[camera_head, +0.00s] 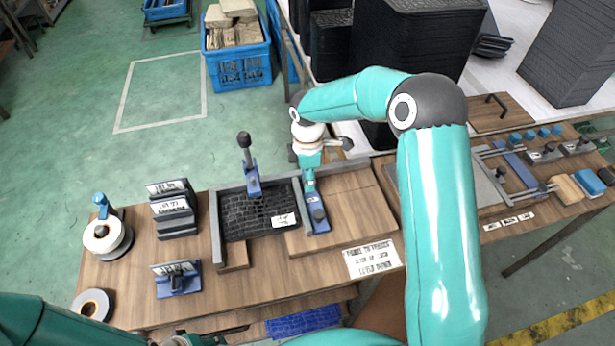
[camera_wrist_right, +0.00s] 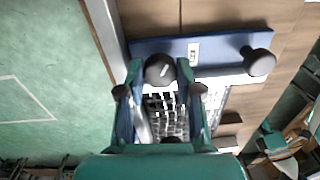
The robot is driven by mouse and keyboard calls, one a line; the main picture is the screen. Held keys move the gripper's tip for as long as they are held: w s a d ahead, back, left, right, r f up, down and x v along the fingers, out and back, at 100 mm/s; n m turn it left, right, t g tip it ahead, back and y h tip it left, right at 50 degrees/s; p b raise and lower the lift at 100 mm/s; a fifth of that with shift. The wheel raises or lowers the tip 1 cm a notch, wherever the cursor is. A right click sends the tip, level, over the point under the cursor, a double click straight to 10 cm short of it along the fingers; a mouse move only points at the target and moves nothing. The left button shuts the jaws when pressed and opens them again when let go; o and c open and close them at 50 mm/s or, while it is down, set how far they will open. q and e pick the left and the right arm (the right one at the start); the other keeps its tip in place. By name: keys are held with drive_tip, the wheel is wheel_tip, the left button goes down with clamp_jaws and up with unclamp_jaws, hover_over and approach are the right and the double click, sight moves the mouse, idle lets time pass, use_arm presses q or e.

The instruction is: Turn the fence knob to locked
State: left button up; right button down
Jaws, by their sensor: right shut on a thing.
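The fence is a blue plate (camera_head: 321,224) on the right side of the panel fixture. In the right wrist view the blue plate (camera_wrist_right: 220,46) carries a white label (camera_wrist_right: 194,52) and two dark round knobs. The fence knob (camera_wrist_right: 158,70) sits between the fingertips of my right gripper (camera_wrist_right: 160,84), which is shut on it. The other knob (camera_wrist_right: 260,62) stands free; it also shows in the head view (camera_head: 319,214). My right gripper (camera_head: 309,177) reaches down at the plate's far end. I cannot read the label. My left gripper (camera_head: 190,340) is barely visible at the bottom edge.
A dark mesh panel (camera_head: 250,222) lies left of the fence, with a black-knobbed lever (camera_head: 246,150) behind it. Labelled blocks (camera_head: 172,208) and a tape roll (camera_head: 105,238) stand left. A sign (camera_head: 371,259) lies at front. Black trays (camera_head: 420,40) are stacked behind.

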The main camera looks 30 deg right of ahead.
drive_tip(key=m+b, duration=0.3)
drive_tip(key=m, duration=0.2)
drive_tip(key=shift+w+d, duration=0.1)
drive_tip(key=m+b, duration=0.1)
drive_tip(key=m, duration=0.2)
drive_tip(key=shift+b, duration=0.35)
drive_tip(key=shift+r+m+b, duration=0.1)
drive_tip(key=shift+m+b, duration=0.5)
drive_tip(key=shift+m, duration=1.4)
drive_tip(key=c, duration=0.8)
unclamp_jaws()
drive_tip(key=shift+o, duration=0.2)
drive_tip(key=shift+r, duration=0.1)
